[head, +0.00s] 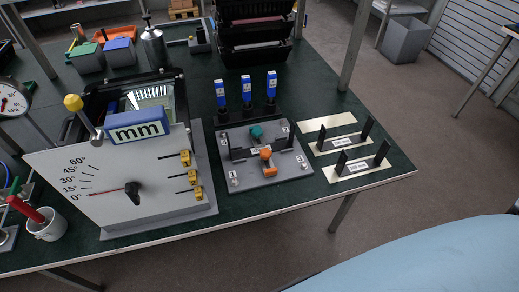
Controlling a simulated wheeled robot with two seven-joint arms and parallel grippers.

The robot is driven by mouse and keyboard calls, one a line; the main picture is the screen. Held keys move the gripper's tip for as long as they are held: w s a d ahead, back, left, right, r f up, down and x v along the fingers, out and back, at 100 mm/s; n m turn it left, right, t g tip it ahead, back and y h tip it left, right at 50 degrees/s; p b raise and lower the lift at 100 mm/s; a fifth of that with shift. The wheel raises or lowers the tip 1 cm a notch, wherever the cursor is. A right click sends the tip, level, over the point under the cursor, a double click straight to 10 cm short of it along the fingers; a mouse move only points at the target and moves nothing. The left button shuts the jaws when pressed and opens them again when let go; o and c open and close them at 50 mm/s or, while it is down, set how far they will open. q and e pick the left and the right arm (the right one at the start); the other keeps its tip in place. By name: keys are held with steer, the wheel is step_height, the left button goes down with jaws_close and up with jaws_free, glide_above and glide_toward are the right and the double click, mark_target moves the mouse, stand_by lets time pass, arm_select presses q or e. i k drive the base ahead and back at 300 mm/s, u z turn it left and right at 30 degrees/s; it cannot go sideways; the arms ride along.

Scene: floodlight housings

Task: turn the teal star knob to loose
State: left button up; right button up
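The teal star knob (256,132) sits near the back middle of a dark grey fixture plate (290,172) on the green-topped bench. It is small in the head view, and I cannot read its turned position or any loose or tight marking. An orange knob (266,153) stands just in front of it, with another orange part (270,171) lower down. Black upright pieces stand on the plate on either side of the knobs. Neither of my grippers shows in the head view.
A white angle-scale board (110,185) with a black pointer stands left of the fixture. Blue-topped tools (246,90) stand upright behind it. Two cream plates (360,168) with black posts lie to its right. Bare bench top (400,166) shows near the right corner.

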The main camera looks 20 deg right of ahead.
mark_target(257, 132)
steer(key=u, duration=1.55)
steer(key=k, duration=1.05)
steer(key=z, duration=1.3)
steer(key=i, duration=0.5)
